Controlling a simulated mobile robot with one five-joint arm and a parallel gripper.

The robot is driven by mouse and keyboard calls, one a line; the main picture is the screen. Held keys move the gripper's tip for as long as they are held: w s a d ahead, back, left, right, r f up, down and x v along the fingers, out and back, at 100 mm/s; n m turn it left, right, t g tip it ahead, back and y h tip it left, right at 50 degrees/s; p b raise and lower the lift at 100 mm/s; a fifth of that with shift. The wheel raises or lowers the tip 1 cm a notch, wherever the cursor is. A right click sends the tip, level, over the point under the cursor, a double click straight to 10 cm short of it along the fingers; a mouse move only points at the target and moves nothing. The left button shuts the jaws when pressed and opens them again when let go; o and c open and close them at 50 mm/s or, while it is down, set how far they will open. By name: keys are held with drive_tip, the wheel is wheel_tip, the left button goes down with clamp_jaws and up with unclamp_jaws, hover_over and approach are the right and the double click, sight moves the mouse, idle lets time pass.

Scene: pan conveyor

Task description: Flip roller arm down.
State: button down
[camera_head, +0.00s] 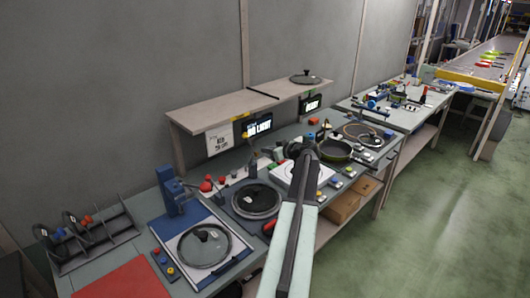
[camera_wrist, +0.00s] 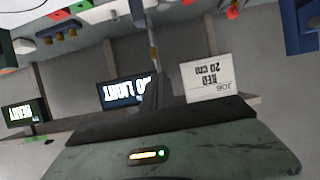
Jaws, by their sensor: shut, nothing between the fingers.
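My gripper (camera_head: 306,152) is over the middle of the long workbench, beside the white plate station (camera_head: 286,176), in the head view. In the wrist view its dark fingers (camera_wrist: 156,88) are together with nothing between them. A thin upright rod (camera_wrist: 152,42) shows just beyond the fingertips; whether they touch cannot be told. I cannot pick out the roller arm with certainty; my arm hides part of the bench around the white station. A blue upright fixture (camera_head: 173,190) stands at the left station, behind a glass lid (camera_head: 204,246).
A raised shelf (camera_head: 235,108) with label screens runs behind the bench. Red-topped parts (camera_head: 207,185) stand near the shelf. The green floor (camera_head: 450,210) is clear at right.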

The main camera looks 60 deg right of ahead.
sight(256, 153)
drive_tip(key=b+x, duration=0.2)
drive_tip(key=x, duration=0.5)
drive_tip(key=shift+w+d+f, duration=0.2)
drive_tip(key=shift+w, duration=0.05)
drive_tip(key=shift+a, duration=0.1)
